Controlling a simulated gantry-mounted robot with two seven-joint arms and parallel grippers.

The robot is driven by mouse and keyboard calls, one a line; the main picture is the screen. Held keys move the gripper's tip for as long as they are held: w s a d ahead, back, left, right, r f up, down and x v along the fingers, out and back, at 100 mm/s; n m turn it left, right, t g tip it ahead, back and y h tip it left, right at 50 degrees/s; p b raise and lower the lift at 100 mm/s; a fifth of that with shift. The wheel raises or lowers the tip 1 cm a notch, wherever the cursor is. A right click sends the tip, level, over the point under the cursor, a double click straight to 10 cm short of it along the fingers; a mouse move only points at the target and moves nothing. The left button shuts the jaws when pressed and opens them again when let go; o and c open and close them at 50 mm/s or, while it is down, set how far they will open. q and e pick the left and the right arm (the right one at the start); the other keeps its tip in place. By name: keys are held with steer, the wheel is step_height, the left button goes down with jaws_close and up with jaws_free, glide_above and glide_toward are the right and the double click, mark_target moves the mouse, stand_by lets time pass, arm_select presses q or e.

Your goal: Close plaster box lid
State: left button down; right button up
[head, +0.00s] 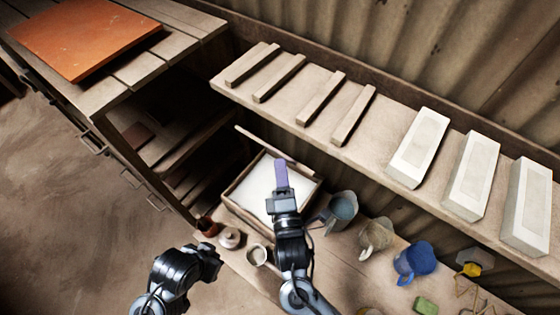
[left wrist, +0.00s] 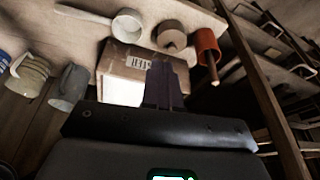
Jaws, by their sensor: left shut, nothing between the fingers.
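The plaster box (head: 231,207) stands open on the bench in the head view, with white plaster inside. A thin wooden strip along its back looks like the raised lid (head: 262,145), seen nearly edge-on. My right gripper (head: 281,165) is over the box, its purple finger pointing to the back. The fingers overlap in this view, so their opening is unclear. My left arm is at lower left, its fingertips hidden there. In the left wrist view, my left gripper (left wrist: 164,68) is shut and empty, in front of the box's labelled side (left wrist: 120,65).
A grey mug (head: 342,208), a striped mug (head: 376,236) and a blue mug (head: 414,260) stand right. A shelf (head: 390,125) with bars and blocks runs behind.

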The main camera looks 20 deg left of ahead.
steer(key=v, duration=0.7)
steer(key=shift+b, duration=0.45)
